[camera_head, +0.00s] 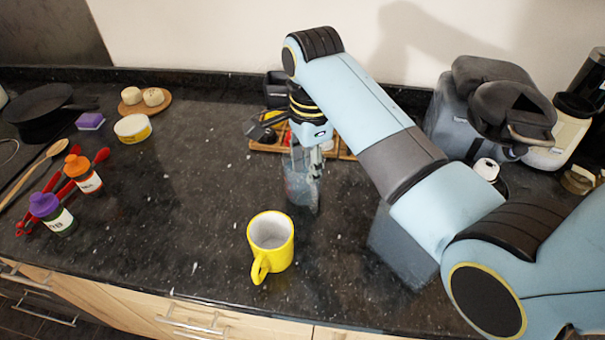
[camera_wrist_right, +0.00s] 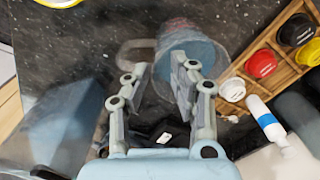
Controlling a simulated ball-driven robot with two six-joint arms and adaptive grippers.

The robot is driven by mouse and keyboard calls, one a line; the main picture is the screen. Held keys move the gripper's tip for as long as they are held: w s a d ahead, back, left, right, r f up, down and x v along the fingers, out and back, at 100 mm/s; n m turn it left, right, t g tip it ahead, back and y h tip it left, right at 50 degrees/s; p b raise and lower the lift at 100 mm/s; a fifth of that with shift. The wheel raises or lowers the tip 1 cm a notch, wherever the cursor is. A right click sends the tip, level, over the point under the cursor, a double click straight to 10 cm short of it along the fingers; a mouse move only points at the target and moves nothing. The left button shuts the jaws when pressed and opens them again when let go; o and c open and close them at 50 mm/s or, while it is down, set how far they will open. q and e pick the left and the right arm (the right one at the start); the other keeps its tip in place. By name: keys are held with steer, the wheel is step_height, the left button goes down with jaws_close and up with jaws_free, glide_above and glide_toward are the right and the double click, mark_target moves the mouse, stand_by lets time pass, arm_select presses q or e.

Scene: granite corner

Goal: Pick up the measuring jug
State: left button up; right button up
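The clear measuring jug (camera_head: 297,186) stands on the dark counter behind the yellow mug. In the right wrist view the jug (camera_wrist_right: 205,42) shows its bluish see-through body, red marks and a pale handle (camera_wrist_right: 132,52) on the left. My right gripper (camera_head: 315,160) points down at the jug, partly covering it. In the wrist view its two fingers (camera_wrist_right: 158,82) stand apart, one near the handle side and one overlapping the jug's wall. Whether either finger touches the jug is unclear. My left gripper is in neither view.
A yellow mug (camera_head: 270,242) stands in front of the jug. A wooden rack (camera_head: 265,147) with capsules is behind the jug. A coffee machine (camera_head: 455,110) stands back right. Free counter lies left of the jug.

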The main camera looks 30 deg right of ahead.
steer(key=p, duration=0.1)
glide_above(310, 204)
step_height(310, 204, down, 5)
steer(key=shift+w+d+r, duration=0.15)
steer(key=shift+r, duration=0.05)
steer(key=shift+f, duration=0.3)
steer(key=shift+w, duration=0.1)
steer(key=shift+c, duration=0.6)
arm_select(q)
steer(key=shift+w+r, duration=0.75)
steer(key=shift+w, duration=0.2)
arm_select(e)
jaws_close()
